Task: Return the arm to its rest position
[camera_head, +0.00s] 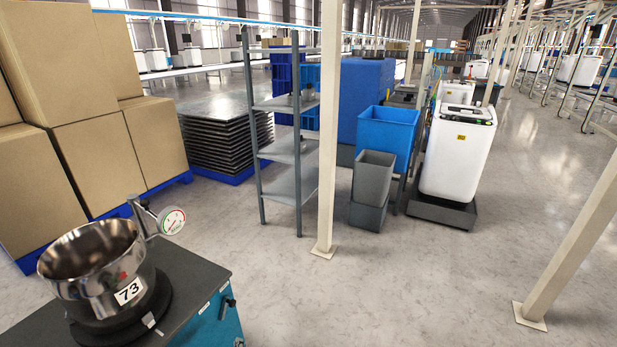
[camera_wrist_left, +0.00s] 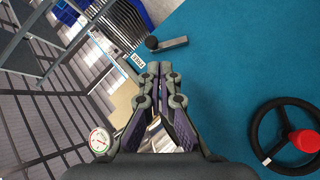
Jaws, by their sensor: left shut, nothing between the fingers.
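My left gripper (camera_wrist_left: 159,68) shows only in the left wrist view, where its two fingers are together with nothing between them. It is in front of a teal panel (camera_wrist_left: 220,75). A black lever with a round knob (camera_wrist_left: 166,44) is just beyond the fingertips, and a black handwheel (camera_wrist_left: 262,126) with a red knob (camera_wrist_left: 305,140) is to the right. I cannot tell how far the fingers are from the panel. Neither gripper shows in the head view, and the right gripper shows in no view.
A steel pot (camera_head: 92,252) labelled 73 with a pressure gauge (camera_head: 172,221) stands on a dark-topped teal cabinet (camera_head: 212,322). Cardboard boxes (camera_head: 98,163) are stacked behind it. A grey shelf (camera_head: 291,184) and a white post (camera_head: 329,120) stand mid-floor. Floor at centre right is clear.

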